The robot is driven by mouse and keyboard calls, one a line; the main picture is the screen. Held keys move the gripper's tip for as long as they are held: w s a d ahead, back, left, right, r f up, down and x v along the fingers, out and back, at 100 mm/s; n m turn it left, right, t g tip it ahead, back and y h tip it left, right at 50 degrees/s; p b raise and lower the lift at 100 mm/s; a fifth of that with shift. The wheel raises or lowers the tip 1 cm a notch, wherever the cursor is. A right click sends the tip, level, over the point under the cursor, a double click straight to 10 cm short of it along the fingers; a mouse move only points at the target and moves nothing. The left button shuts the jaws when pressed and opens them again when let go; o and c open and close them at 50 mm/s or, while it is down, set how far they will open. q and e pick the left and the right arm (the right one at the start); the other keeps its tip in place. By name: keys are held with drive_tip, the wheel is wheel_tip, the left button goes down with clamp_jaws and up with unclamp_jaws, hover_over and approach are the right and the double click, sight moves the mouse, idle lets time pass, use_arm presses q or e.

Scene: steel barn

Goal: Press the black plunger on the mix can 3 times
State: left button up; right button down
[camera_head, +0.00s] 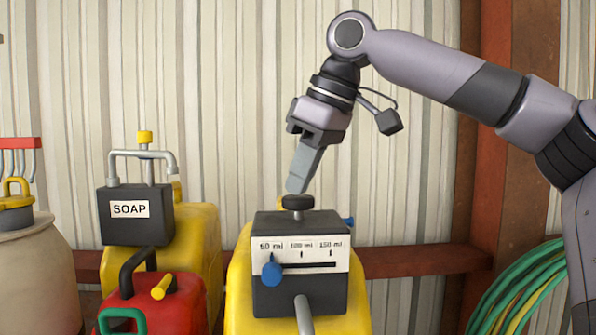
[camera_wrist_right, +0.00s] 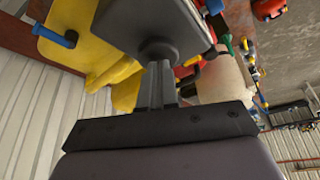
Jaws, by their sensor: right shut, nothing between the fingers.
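The mix can is a yellow can (camera_head: 240,308) with a dark grey dosing box (camera_head: 335,298) on top, marked 50, 100 and 150 ml. A blue slider knob (camera_head: 272,272) sits under the 50 ml mark. The black plunger (camera_head: 297,202) stands on top of the box. My right gripper (camera_head: 296,188) is shut and empty, its fingertips right above the plunger, touching or nearly so. In the right wrist view the fingers (camera_wrist_right: 158,72) reach to the round plunger (camera_wrist_right: 157,50), and the grey box (camera_wrist_right: 150,22) lies beyond. My left gripper is not in view.
A yellow can with a black SOAP box (camera_head: 135,222) stands left of the mix can. A red can (camera_head: 165,300) is in front of it, and a beige drum (camera_head: 35,270) is at far left. Green hoses (camera_head: 515,290) hang at right. Space above the cans is clear.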

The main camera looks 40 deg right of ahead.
drive_tip(key=shift+f, duration=0.35)
drive_tip(key=shift+r+p, duration=1.05)
drive_tip(key=shift+r, duration=1.95)
drive_tip(key=shift+r, duration=2.5)
